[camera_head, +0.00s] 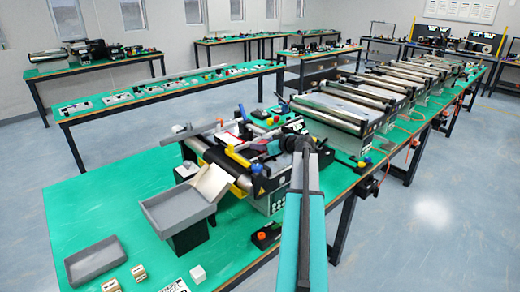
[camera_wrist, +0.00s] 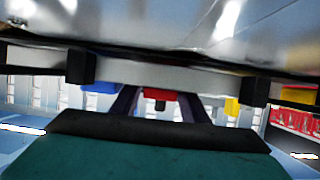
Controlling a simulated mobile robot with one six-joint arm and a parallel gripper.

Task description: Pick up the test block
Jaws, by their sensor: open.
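Small blocks lie at the front left of the green table in the head view: a white cube (camera_head: 197,273), and two beige blocks with dark markings, one (camera_head: 138,272) beside the grey tray and another (camera_head: 111,286) at the bottom edge. I cannot tell which of these is the test block. My gripper is at the far end of my teal arm, over the near conveyor and well away from these blocks; its fingers are not clear in the head view.
A shallow grey tray (camera_head: 95,262) lies left of the blocks. A raised grey bin (camera_head: 165,213) stands beside the near conveyor (camera_head: 225,172). A control box with an orange button (camera_head: 262,237) sits at the table's right edge. Green table around the trays is mostly clear.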

